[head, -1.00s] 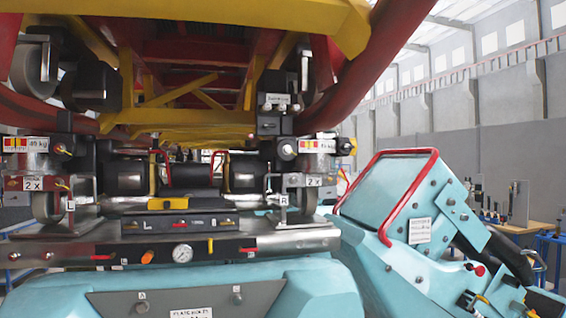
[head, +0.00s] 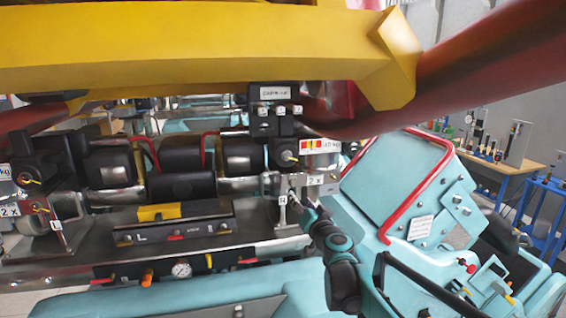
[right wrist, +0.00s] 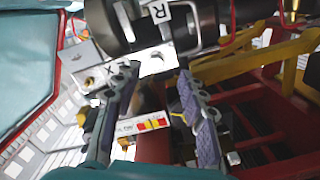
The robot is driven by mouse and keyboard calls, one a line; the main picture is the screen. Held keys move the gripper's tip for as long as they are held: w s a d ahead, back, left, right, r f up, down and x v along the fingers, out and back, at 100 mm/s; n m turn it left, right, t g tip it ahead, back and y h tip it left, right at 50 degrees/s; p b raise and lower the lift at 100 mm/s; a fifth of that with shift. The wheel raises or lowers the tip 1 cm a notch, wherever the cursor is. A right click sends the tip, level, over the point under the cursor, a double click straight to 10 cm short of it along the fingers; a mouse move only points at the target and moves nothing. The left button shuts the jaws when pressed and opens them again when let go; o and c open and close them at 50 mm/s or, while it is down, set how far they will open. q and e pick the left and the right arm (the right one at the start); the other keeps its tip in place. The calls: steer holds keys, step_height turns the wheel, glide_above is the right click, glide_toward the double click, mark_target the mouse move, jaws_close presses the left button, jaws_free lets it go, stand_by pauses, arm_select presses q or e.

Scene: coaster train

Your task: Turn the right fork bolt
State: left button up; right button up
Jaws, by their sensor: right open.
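The right fork (head: 283,205), a grey metal bracket with an R tag, stands at the right end of the metal bench below the coaster train. A "2 x" label (head: 316,180) is beside it. My right gripper (head: 300,196) is at this bracket, its fingers small and partly blended with the metal. In the right wrist view my open, empty fingers (right wrist: 157,95) stand apart below the bracket's silver plate (right wrist: 157,58) and the R tag (right wrist: 161,12). I cannot make out the bolt clearly. My left gripper is not in view.
A yellow beam (head: 190,50) and a thick red tube (head: 470,72) hang low above the work area. A teal console (head: 385,185) with a red handrail stands close on the right. A yellow block (head: 160,212) and a gauge (head: 181,269) are on the bench.

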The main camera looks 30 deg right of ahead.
mark_target(294, 184)
steer(key=x, duration=0.2)
steer(key=p+x, duration=0.1)
steer(key=x, duration=0.2)
steer(key=d+r+p+x, duration=0.1)
steer(key=x, duration=0.2)
steer(key=shift+w+d+r, duration=0.1)
steer(key=shift+w, duration=0.05)
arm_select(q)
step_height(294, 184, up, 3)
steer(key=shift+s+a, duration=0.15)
arm_select(e)
steer(key=shift+r, duration=0.1)
jaws_close()
